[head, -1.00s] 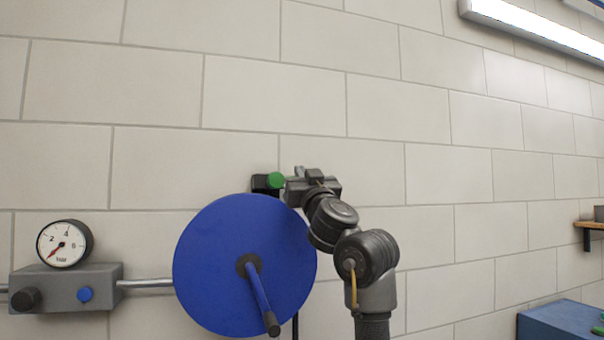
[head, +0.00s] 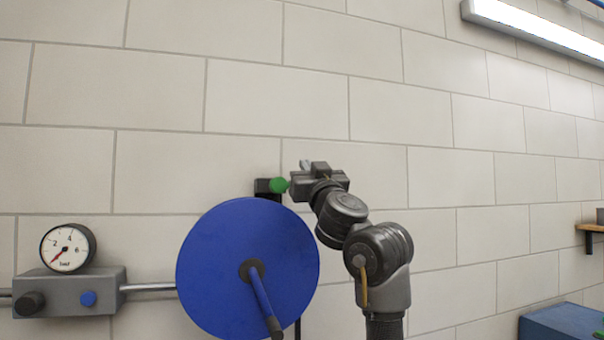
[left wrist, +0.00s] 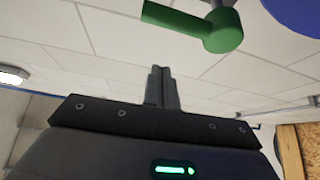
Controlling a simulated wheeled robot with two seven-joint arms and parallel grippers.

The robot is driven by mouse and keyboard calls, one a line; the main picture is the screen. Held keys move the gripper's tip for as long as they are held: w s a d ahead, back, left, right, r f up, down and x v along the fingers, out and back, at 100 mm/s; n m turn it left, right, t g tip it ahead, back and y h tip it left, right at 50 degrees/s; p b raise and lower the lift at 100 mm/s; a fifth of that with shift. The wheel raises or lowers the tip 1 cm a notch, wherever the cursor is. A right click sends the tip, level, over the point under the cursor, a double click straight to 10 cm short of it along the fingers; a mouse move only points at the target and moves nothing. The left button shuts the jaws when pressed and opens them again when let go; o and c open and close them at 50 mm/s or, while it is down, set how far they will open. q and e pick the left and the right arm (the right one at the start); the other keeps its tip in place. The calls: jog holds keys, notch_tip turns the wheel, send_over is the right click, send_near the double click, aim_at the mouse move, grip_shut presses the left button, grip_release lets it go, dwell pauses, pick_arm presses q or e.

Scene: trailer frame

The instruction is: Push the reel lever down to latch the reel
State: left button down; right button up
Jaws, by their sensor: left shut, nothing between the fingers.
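My right gripper is not in view.
A crank handle (head: 265,300) sticks out from the disc's centre. A pressure gauge (head: 68,247) sits on a grey block (head: 70,282) at the left, with a metal pipe (head: 150,287) running to the reel. A blue box (head: 560,322) is low right.

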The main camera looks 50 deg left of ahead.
pick_arm(q)
jog(key=b+v, duration=0.4)
jog(key=v, duration=0.4)
jog(key=shift+d, duration=0.2)
jog(key=shift+f, duration=0.15)
